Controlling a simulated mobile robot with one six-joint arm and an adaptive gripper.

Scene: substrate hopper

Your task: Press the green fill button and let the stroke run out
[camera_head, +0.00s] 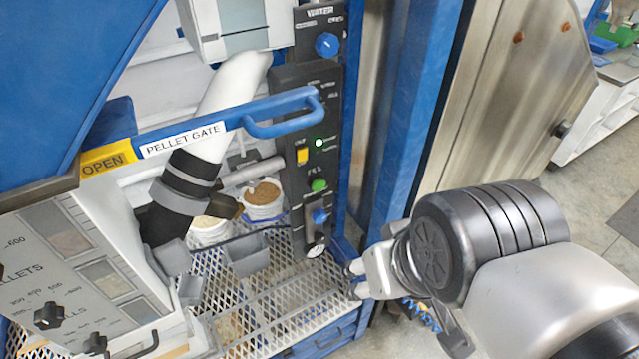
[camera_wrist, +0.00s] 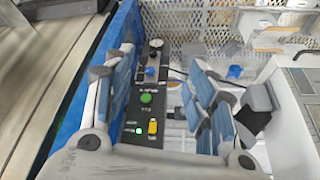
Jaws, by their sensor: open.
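The green fill button (camera_head: 319,185) sits low on the black control panel (camera_head: 293,215), under a "FILL" label. It also shows in the wrist view as a green round button (camera_wrist: 146,98) between my fingers. A lit green lamp (camera_head: 319,143) and a yellow switch (camera_head: 302,156) are above it in the head view. My gripper (camera_head: 358,279) is open and empty, right of and below the panel. In the wrist view my gripper (camera_wrist: 160,85) has its fingers spread to both sides of the panel, apart from the button as far as I can tell.
A blue handle labelled "PELLET GATE" (camera_head: 183,143) crosses in front, with a yellow "OPEN" tag. A blue upright post (camera_head: 392,120) stands right of the panel. Buckets (camera_head: 262,210) and a metal mesh shelf (camera_head: 300,285) lie below. A blue knob (camera_head: 327,44) tops the panel.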

